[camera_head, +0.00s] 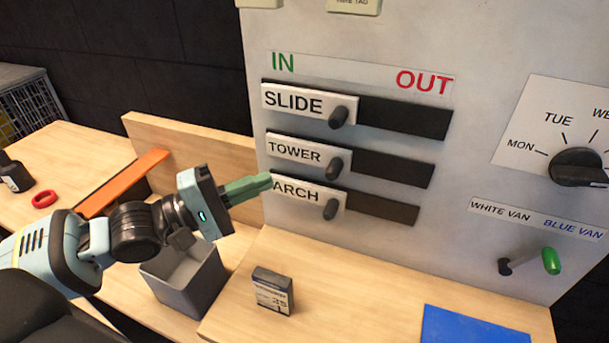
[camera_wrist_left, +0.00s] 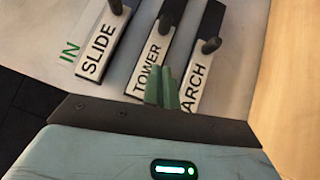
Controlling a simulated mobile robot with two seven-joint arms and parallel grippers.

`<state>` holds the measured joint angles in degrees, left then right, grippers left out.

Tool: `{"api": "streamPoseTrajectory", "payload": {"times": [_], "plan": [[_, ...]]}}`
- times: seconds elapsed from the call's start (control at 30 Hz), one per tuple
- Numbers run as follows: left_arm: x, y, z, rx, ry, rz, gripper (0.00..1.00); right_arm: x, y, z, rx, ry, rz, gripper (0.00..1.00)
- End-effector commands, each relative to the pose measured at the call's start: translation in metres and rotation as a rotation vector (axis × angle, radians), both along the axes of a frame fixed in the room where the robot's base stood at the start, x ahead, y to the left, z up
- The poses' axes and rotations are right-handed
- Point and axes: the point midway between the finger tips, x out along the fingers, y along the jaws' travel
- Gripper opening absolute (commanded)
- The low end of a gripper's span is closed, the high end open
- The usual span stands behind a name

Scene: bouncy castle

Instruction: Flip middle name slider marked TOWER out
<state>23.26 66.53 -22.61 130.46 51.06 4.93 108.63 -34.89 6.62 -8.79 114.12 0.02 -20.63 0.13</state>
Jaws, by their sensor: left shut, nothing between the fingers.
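The middle slider marked TOWER (camera_head: 295,152) sits at the left, IN end of its dark slot (camera_head: 392,168), with a dark knob (camera_head: 334,167) at its right end. The SLIDE slider (camera_head: 294,102) above and the ARCH slider (camera_head: 300,193) below are also at the left end. My left gripper (camera_head: 268,181) is shut and empty, its green fingertips in front of the board near the left ends of TOWER and ARCH. In the left wrist view the fingers (camera_wrist_left: 168,88) overlap the lower end of the TOWER plate (camera_wrist_left: 150,62); I cannot tell whether they touch. My right gripper is not in view.
The grey board (camera_head: 375,235) also carries a day dial (camera_head: 577,167) and a green-tipped van lever (camera_head: 551,261) at right. Below are a grey bin (camera_head: 183,286), a small dark box (camera_head: 272,290) and a blue sheet (camera_head: 470,328). An orange strip (camera_head: 122,183) lies at left.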

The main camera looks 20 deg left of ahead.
Motion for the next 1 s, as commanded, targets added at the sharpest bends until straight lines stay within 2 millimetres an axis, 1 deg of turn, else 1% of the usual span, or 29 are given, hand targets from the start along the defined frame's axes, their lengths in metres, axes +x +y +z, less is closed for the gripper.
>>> {"api": "streamPoseTrajectory", "payload": {"times": [0.03,0.37,0.5,0.7,0.83,1.0], "plan": [[0.004,-0.004,0.003,-0.004,-0.005,0.001,0.0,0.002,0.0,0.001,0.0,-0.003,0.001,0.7],[0.032,-0.034,0.01,-0.003,-0.006,-0.002,0.0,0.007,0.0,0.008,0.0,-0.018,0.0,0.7],[0.03,-0.049,0.015,-0.004,-0.007,-0.003,0.0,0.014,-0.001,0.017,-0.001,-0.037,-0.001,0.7],[0.029,-0.066,0.016,-0.002,-0.005,-0.002,0.0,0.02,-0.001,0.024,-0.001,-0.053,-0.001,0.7],[0.029,-0.07,0.016,0.0,-0.003,-0.001,0.0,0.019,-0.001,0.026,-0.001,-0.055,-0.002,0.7],[0.029,-0.072,0.015,0.001,-0.002,-0.001,0.0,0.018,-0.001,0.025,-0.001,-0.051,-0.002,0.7]]}}
